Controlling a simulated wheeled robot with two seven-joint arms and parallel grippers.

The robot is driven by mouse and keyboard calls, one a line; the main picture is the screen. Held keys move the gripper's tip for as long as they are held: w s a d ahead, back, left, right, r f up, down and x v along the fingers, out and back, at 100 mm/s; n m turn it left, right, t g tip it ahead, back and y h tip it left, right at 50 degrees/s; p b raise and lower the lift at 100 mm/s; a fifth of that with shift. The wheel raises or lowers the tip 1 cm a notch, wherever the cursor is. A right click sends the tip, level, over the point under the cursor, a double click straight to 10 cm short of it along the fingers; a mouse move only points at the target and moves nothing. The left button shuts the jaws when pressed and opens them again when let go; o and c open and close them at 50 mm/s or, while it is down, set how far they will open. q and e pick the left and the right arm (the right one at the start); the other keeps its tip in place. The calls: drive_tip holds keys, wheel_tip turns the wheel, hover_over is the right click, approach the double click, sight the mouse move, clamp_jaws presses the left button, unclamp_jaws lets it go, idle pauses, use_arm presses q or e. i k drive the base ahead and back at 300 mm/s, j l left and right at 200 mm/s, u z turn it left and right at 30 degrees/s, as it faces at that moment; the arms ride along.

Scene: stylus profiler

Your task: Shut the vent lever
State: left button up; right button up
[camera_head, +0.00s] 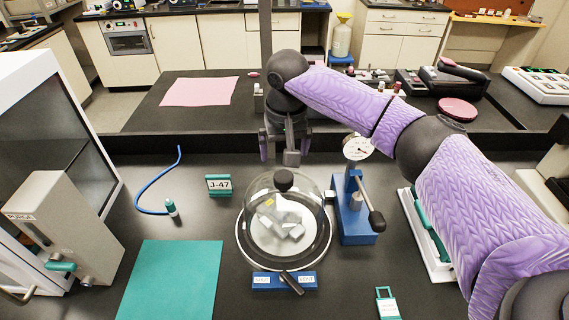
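The vent lever (292,283) is a short black bar on a blue plate (270,286) at the front of the bell jar's base. It slants from upper left to lower right, between two small white labels too small to read surely. The clear glass bell jar (262,203) with a black knob stands on a round base and covers several pale blocks. My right gripper (290,158) points down above and behind the jar's knob, apart from the lever. Its fingers are seen edge-on, so its opening is unclear. My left gripper is out of view.
A blue stand with a dial gauge (359,148) and a black-knobbed handle is close right of the jar. A teal mat (172,280) lies front left. The bench right of the lever is mostly clear.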

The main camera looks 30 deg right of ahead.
sight(286, 279)
drive_tip(key=z, duration=1)
